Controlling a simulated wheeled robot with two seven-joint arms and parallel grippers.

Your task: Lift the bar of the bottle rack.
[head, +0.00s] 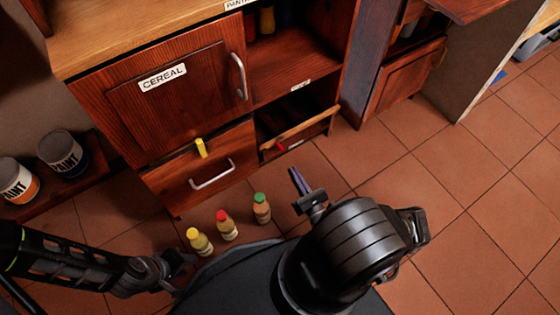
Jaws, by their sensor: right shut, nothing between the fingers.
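The bottle rack (264,123) is the low open compartment at the cabinet's bottom right. Its light wooden bar (305,126) runs slantwise in the picture across the front of the opening. A small red thing (279,146) shows by the bar's left end. My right gripper (296,178) is shut and empty, below the rack in the picture and apart from the bar. My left gripper (187,260) is low at the left, near the yellow-capped bottle; its fingers are too dark and small to read.
Bottles with yellow (201,243), red (228,227) and green (262,209) caps stand on the tiled floor between my grippers. A drawer (206,168) and a cereal door (175,92) are left of the rack. Paint cans (62,154) stand far left. Floor at right is clear.

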